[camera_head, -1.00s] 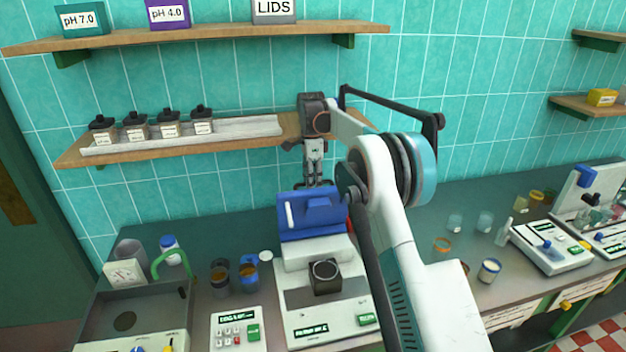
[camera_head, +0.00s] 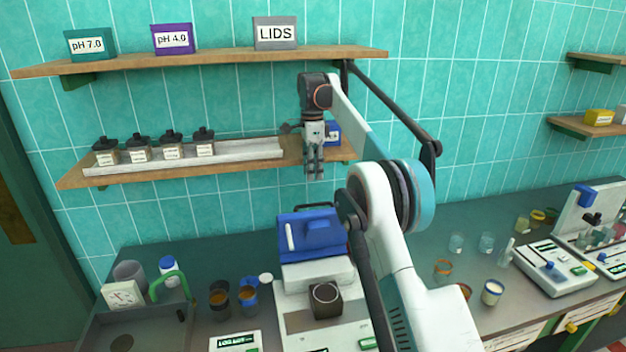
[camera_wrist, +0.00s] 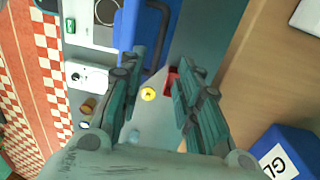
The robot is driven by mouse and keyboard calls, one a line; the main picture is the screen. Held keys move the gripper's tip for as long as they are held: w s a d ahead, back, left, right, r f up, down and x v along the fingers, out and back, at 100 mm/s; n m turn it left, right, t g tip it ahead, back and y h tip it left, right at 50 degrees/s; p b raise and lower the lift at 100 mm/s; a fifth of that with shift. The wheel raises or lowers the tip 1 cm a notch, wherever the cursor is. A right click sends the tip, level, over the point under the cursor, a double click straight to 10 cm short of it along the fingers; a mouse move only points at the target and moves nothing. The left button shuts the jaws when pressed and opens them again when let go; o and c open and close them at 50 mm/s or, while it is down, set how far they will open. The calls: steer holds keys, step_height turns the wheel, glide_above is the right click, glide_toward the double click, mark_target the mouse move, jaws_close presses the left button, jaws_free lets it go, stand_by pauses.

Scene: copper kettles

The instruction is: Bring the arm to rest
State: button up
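My gripper (camera_head: 314,172) hangs pointing down in front of the lower shelf, above the blue-topped instrument (camera_head: 312,232). In the wrist view its two fingers (camera_wrist: 158,82) stand apart with nothing between them, so it is open and empty. The blue cover of the instrument also shows in the wrist view (camera_wrist: 130,22), below and beyond the fingers. My arm reaches up from the lower right of the head view and bends over toward the shelf.
The lower shelf (camera_head: 120,175) holds several dark-capped bottles (camera_head: 138,149) on a white tray, and a blue box (camera_head: 333,132) close behind my gripper. The upper shelf (camera_head: 210,55) carries labelled boxes. Cups (camera_head: 219,299) and instruments stand on the counter.

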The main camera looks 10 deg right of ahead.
steer(key=shift+r, duration=0.35)
steer(key=s+r+n+t+b, duration=0.25)
steer(key=s+n+b, duration=0.2)
steer(key=s, duration=0.55)
steer(key=s+r+n+t+b, duration=0.1)
steer(key=s+r+n+b, duration=0.3)
steer(key=s, duration=0.7)
steer(key=s+f+n+t+b, duration=0.2)
steer(key=s+f+n, duration=0.2)
steer(key=s+f, duration=0.7)
steer(key=s+f+n+t+b, duration=0.2)
steer(key=s+f+n, duration=0.3)
steer(key=s+f, duration=0.6)
steer(key=s, duration=0.6)
steer(key=shift+f+b, duration=0.35)
steer(key=shift+f, duration=0.05)
steer(key=shift+a+n, duration=0.1)
steer(key=shift+n, duration=0.25)
